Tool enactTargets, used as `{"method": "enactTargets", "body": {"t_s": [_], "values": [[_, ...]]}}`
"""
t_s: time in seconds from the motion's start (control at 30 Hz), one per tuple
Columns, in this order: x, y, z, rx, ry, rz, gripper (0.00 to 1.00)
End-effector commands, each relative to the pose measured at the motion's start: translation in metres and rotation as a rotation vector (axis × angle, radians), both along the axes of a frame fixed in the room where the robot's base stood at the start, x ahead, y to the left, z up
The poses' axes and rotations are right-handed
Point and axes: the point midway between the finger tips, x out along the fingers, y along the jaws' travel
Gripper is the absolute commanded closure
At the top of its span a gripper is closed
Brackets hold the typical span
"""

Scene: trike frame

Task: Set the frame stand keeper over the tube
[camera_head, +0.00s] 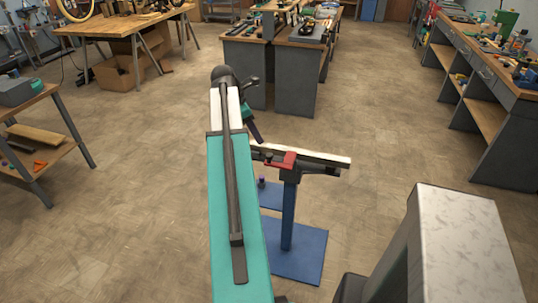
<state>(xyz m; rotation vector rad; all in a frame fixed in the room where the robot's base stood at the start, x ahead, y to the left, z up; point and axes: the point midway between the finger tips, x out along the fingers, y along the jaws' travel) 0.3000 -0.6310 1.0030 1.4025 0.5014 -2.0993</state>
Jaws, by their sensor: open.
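The frame stand (288,215) is a blue post on a blue base plate, with a dark clamp head at its top. A pale tube (325,157) lies across the head, sloping slightly down to the right. A small red part (283,160), which looks like the keeper, sits at the head on the near side of the tube; I cannot tell whether it is over the tube or beside it. My gripper (255,132) shows only as a dark tip past the end of my teal arm, above and left of the red part, apart from it. My arm hides the tube's left end.
A workbench (275,40) with tools stands behind the stand. A long bench (485,65) runs along the right, and a low table (40,125) is at the left. A pale grey block-like shape (465,240) fills the lower right. Open floor surrounds the stand.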

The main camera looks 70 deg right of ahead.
Motion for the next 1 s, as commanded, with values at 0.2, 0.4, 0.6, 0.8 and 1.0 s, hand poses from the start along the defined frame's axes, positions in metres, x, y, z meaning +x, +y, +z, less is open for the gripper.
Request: {"method": "enactTargets", "body": {"t_s": [0.2,0.4,0.6,0.8,1.0], "values": [[-0.005,-0.003,-0.013,0.003,0.001,-0.001,0.57],[-0.011,-0.008,-0.032,0.002,0.001,-0.002,0.57],[-0.017,-0.013,-0.052,0.002,0.000,-0.001,0.57],[-0.024,-0.019,-0.072,0.002,0.000,-0.002,0.57],[-0.030,-0.024,-0.092,0.002,0.000,-0.002,0.57]]}}
